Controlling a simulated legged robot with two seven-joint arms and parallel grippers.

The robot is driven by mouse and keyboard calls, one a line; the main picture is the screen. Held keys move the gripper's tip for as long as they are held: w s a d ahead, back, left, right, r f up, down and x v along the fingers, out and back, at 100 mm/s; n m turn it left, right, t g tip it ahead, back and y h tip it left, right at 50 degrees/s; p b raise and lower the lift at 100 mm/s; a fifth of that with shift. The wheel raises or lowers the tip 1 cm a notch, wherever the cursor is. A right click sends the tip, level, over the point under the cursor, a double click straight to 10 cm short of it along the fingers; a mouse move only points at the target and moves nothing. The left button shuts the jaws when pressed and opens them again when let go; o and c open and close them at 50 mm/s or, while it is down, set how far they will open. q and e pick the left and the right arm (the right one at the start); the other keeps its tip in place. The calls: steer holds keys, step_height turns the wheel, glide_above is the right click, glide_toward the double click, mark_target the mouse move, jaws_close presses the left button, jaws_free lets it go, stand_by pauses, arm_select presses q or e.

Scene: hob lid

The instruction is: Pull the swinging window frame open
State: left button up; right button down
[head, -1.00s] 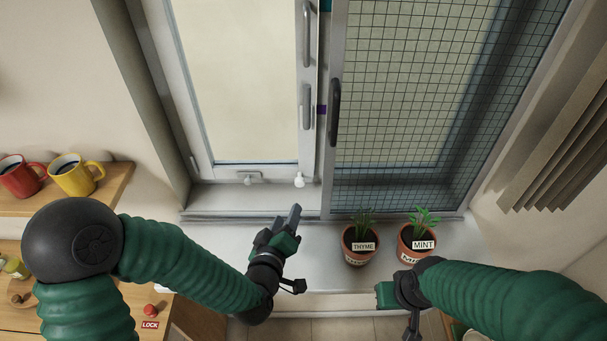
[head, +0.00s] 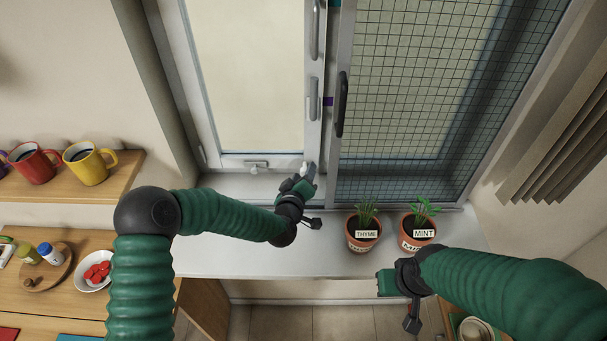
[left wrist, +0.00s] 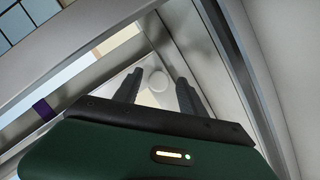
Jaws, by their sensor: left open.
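The swinging window frame (head: 314,125) is the white-grey framed pane at left in the head view, and it looks shut. Grey handles (head: 313,98) sit along its right side. A round white knob (left wrist: 158,81) is near its lower right corner. My left gripper (head: 309,173) is open at that corner. In the left wrist view its two fingers (left wrist: 157,86) appear on either side of the knob, which lies beyond the tips; contact cannot be told. My right gripper (head: 386,284) is low at right, over the sill's front edge; its fingers are hidden.
A mesh screen (head: 410,100) with a dark handle (head: 341,104) stands to the right. Thyme (head: 364,228) and mint (head: 419,226) pots stand on the sill (head: 235,255), between my grippers. Mugs (head: 90,163) sit on the left shelf. The sill's left part is mostly clear.

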arm_select(q)
steer(key=c, duration=0.3)
steer(key=shift+d, duration=0.15)
steer(key=c, duration=0.7)
jaws_close()
steer(key=shift+s+f, duration=0.1)
steer(key=shift+f, duration=0.05)
